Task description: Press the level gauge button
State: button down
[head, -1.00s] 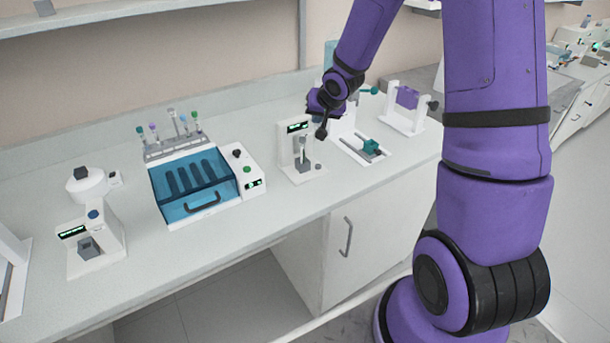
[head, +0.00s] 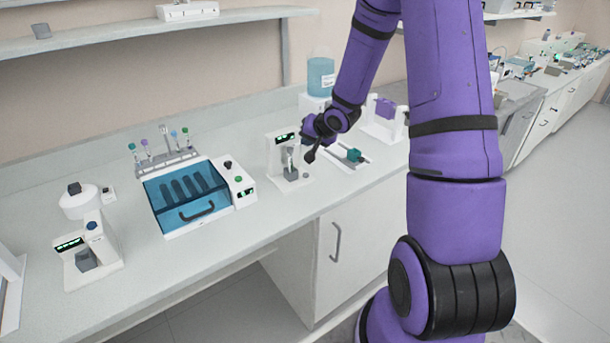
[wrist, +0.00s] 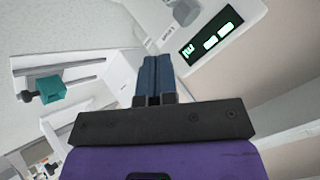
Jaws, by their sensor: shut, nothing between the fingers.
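A white unit with a lit green display (head: 284,137) stands on the bench, beside my gripper (head: 310,157). It holds an upright tube over a grey block (head: 290,174). A small grey round button (head: 306,176) sits at its front right foot. I take this unit for the level gauge, but its label is too small to read. In the wrist view its display (wrist: 212,36) is at upper right, with a grey round part (wrist: 186,12) at the top edge. My gripper's blue fingers (wrist: 157,62) are together and empty, apart from the button.
Right of the unit is a slide fixture with a teal block (head: 354,155). Left is a blue-lidded box (head: 186,192) with a tube rack (head: 165,155) behind it. Another display unit with a blue button (head: 92,226) stands farther left. The front bench strip is clear.

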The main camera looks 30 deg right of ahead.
aim_at(308, 173)
jog(key=shift+f, duration=4.4)
jog(key=shift+f, duration=0.15)
jog(key=shift+f, duration=0.25)
jog(key=shift+f, duration=0.45)
jog(key=shift+r, duration=0.9)
jog(key=shift+r, duration=2.5)
